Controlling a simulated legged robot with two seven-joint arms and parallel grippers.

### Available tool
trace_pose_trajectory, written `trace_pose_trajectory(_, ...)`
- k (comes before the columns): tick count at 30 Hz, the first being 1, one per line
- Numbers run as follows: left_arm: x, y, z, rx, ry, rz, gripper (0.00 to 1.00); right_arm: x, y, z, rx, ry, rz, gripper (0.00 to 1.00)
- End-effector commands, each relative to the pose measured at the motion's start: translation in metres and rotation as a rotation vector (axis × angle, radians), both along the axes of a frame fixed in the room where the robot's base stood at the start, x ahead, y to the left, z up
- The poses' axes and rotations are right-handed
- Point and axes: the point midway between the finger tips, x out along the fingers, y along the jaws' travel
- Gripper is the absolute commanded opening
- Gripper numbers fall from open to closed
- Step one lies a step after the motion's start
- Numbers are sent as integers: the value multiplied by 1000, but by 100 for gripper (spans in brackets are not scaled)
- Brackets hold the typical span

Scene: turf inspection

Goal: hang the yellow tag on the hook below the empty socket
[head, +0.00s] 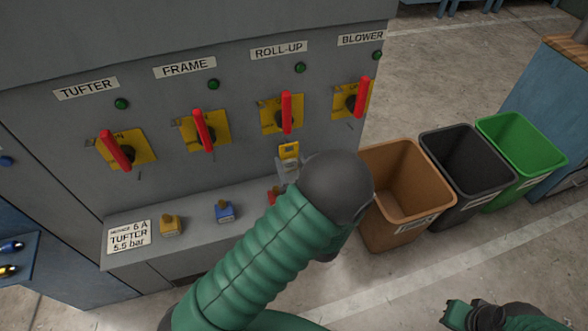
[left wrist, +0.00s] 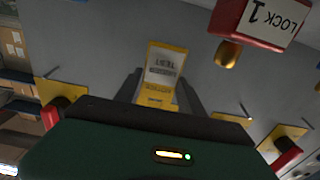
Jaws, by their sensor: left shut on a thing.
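My left gripper (head: 288,163) is shut on the yellow tag (head: 289,150) in front of the grey panel, below the ROLL-UP switch (head: 286,114). In the left wrist view the tag (left wrist: 162,72) stands between the two dark fingers, its printed face showing upside down. A thin hook (left wrist: 246,117) sticks out of the panel right of the tag in that view. Each of the four labelled positions shows a red handle on a yellow plate; I cannot make out an empty socket. My right gripper (head: 455,314) is at the lower right, away from the panel, its jaws unclear.
A yellow padlock (head: 170,226), a blue one (head: 223,211) and a red one (head: 273,196) stand on the ledge. The red one looms close in the left wrist view (left wrist: 262,18). Brown (head: 403,186), black (head: 466,170) and green (head: 523,150) bins stand right of the panel.

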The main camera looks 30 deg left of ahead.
Motion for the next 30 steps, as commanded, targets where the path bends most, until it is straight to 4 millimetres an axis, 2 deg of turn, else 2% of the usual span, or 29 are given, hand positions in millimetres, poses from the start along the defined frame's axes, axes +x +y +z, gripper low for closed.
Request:
trace_pose_trajectory(12, 17, 21, -6, 2, 1, 0, 6, 0, 0, -6, 0, 0, 0, 0)
trace_pose_trajectory(30, 20, 24, -8, 1, 0, 0, 6, 0, 0, -7, 0, 0, 0, 0)
